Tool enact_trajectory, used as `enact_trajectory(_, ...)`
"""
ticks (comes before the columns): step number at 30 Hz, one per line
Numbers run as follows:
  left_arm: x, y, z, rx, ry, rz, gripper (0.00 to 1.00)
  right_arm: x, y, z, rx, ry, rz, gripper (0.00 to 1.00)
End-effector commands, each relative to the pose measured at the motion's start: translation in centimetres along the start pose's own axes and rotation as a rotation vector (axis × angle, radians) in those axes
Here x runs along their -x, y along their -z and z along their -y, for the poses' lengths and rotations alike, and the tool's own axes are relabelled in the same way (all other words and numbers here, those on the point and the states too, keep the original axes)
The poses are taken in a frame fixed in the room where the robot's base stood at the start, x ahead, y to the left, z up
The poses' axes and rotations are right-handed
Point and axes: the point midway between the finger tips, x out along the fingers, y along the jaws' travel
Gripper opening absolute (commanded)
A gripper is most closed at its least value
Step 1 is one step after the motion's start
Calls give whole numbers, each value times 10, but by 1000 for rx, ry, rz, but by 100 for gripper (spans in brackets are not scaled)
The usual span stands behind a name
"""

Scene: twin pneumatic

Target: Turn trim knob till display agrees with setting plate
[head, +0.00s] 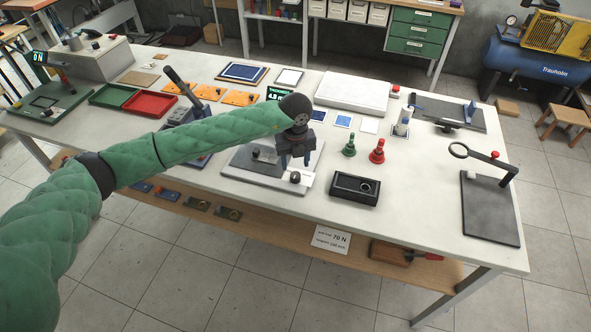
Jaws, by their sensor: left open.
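My left gripper (296,163) is open and points down over the front of a grey plate fixture (247,170). A small dark round knob (295,177), which looks like the trim knob, sits just below its fingertips; I cannot tell whether they touch. A pale plate (308,180) lies beside the knob, its print too small to read; it may be the setting plate. A dark display with green digits (277,95) stands behind my wrist, partly hidden, and seems to read thickness 4.8. My right gripper is not in view.
A ring stand (490,205) is at the far right.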

Motion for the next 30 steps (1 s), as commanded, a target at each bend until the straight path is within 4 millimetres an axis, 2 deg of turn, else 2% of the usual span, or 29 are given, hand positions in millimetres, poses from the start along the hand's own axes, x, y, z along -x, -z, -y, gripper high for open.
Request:
enact_trajectory(1,-4,1,0,1,-2,-3,51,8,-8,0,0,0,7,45)
enact_trajectory(5,-23,1,0,0,1,-3,51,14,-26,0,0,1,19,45)
enact_trajectory(12,-48,1,0,0,2,-2,51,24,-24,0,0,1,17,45)
enact_trajectory(23,-53,1,0,-1,4,-1,51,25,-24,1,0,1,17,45)
enact_trajectory(30,-53,1,0,-1,4,-2,6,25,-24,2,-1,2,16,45)
